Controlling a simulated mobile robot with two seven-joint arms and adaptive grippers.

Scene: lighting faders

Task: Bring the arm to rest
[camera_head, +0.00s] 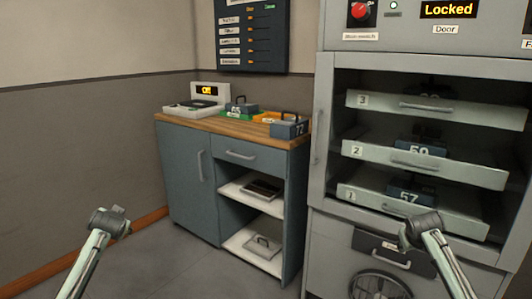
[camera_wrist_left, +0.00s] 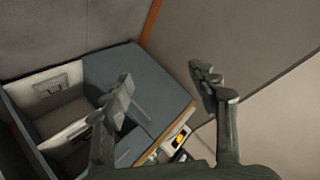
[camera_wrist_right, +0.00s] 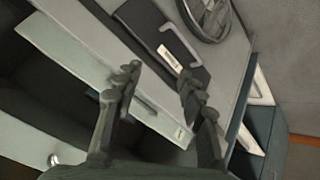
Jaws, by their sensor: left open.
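My left arm (camera_head: 92,255) reaches up from the lower left in the head view, its end held in front of the bare floor and wall. My left gripper (camera_wrist_left: 165,80) is open and empty in the left wrist view, its fingers wide apart. My right arm (camera_head: 440,258) comes up from the lower right, its end in front of the lower part of the grey cabinet. My right gripper (camera_wrist_right: 160,80) has its two fingers apart with nothing between them in the right wrist view. Whether either gripper touches anything is not clear in the head view, but both seem free.
The grey cabinet (camera_head: 313,190) holds three pulled-out trays with numbered blocks. Its display reads Locked. A blue side cupboard (camera_head: 186,180) has a wooden top (camera_head: 215,122) bearing a scale (camera_head: 197,106) and several blocks. Floor (camera_head: 165,262) is clear between my arms.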

